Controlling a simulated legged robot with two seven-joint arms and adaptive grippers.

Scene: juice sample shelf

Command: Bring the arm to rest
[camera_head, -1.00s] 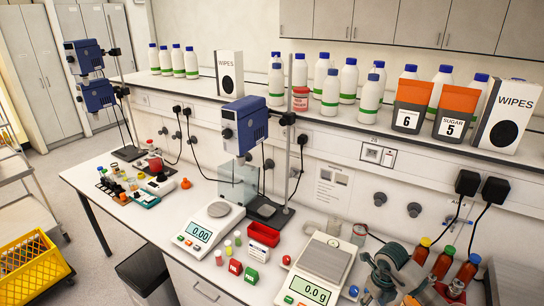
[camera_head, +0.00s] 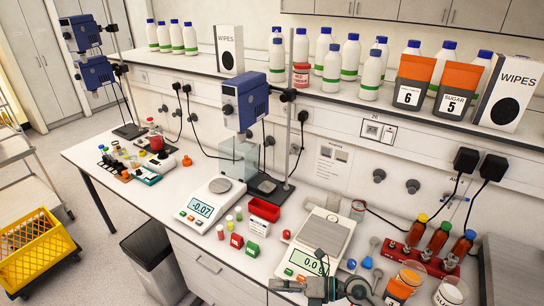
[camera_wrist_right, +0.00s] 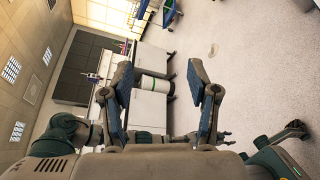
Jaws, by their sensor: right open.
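My right gripper (camera_head: 322,288) is at the bottom edge of the head view, low in front of the right-hand scale, and partly cut off. In the right wrist view its two fingers (camera_wrist_right: 158,82) stand wide apart with nothing between them. Beyond them lie pale floor and white cabinets. Teal and grey parts of my own body show along the bottom of that view. My left gripper cannot be made out in either view.
The bench holds a left scale (camera_head: 206,204), a right scale (camera_head: 316,246), a red tray (camera_head: 264,209) and brown bottles (camera_head: 438,236) in a rack. White bottles stand on the shelf (camera_head: 330,83) behind. A yellow crate (camera_head: 35,248) and open floor are at left.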

